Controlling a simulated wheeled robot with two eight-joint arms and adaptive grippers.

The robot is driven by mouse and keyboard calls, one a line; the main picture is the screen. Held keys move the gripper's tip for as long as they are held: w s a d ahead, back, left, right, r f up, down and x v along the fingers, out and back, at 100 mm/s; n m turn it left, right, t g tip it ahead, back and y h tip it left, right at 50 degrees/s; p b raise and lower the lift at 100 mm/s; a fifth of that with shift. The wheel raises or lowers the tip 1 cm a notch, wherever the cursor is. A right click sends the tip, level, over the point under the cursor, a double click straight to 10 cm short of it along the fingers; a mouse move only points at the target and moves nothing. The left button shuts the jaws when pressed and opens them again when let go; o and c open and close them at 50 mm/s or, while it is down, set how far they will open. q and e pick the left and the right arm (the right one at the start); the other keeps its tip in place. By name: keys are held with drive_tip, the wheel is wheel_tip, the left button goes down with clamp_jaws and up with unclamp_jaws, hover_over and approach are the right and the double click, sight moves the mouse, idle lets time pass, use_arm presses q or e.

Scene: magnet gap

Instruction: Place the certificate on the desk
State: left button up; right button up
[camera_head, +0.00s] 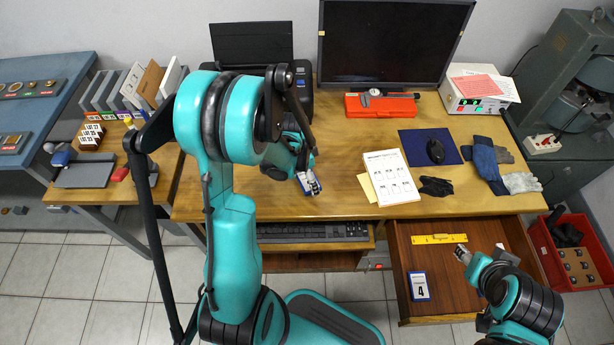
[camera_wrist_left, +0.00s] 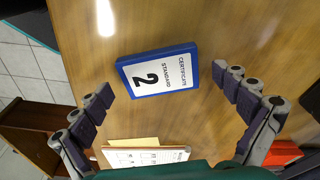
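A blue-framed certificate marked "2" (camera_wrist_left: 158,72) appears to lie on the wooden desk (camera_wrist_left: 200,25). In the head view this certificate (camera_head: 310,184) is partly hidden by my left gripper (camera_head: 303,176). In the left wrist view the fingers of my left gripper (camera_wrist_left: 164,82) are spread on either side of the certificate, with a gap at both sides. A second blue card, marked "4" (camera_head: 420,287), lies in the open drawer (camera_head: 450,287). My right gripper (camera_head: 462,254) is above the drawer; its fingers are too small to judge.
A white printed sheet (camera_head: 391,177), a dark glove (camera_head: 435,187) and a mouse on a blue pad (camera_head: 415,140) lie right of the certificate. A red case (camera_head: 381,106) and a monitor (camera_head: 390,42) stand behind. A keyboard (camera_head: 312,231) sits below the front edge.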

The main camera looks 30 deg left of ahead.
sight(302, 182)
use_arm(q)
drive_tip(key=shift+r, duration=0.1)
drive_tip(key=shift+r+p, duration=0.25)
drive_tip(key=shift+p, duration=0.05)
wheel_tip(302, 182, up, 12)
drive_tip(key=s+a+f+p, duration=0.1)
drive_tip(key=p, duration=0.4)
drive_tip(key=s+d+r+n+t+y, duration=0.1)
drive_tip(key=s+d+r+n+t, duration=0.5)
drive_tip(key=s+d+r, duration=0.3)
wheel_tip(302, 182, up, 4)
drive_tip(key=d+n, duration=0.1)
drive_tip(key=d, duration=0.2)
drive_tip(key=shift+s, duration=0.4)
drive_tip(key=shift+f, duration=0.1)
